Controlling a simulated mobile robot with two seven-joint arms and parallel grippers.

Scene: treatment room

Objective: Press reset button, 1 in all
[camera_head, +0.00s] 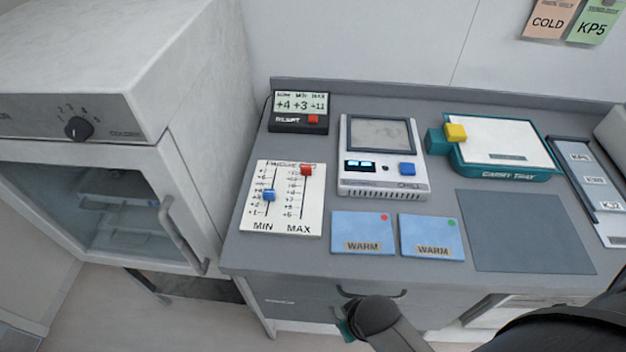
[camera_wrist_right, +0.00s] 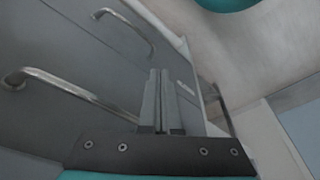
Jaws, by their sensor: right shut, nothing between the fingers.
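The reset button is a small red square (camera_head: 313,119) on a black display unit (camera_head: 286,126) at the back left of the counter. In the head view part of my right arm shows at the bottom. My left gripper is not in view.
On the counter (camera_head: 440,187) are a min/max slider card (camera_head: 283,222), a chill device (camera_head: 382,185), two blue WARM cards (camera_head: 362,246) (camera_head: 432,251), a grey mat (camera_head: 525,232) and a carry tray (camera_head: 503,174) with a yellow-topped block. A fridge (camera_head: 100,200) stands left. Drawer handles (camera_wrist_right: 60,85) protrude near my right gripper.

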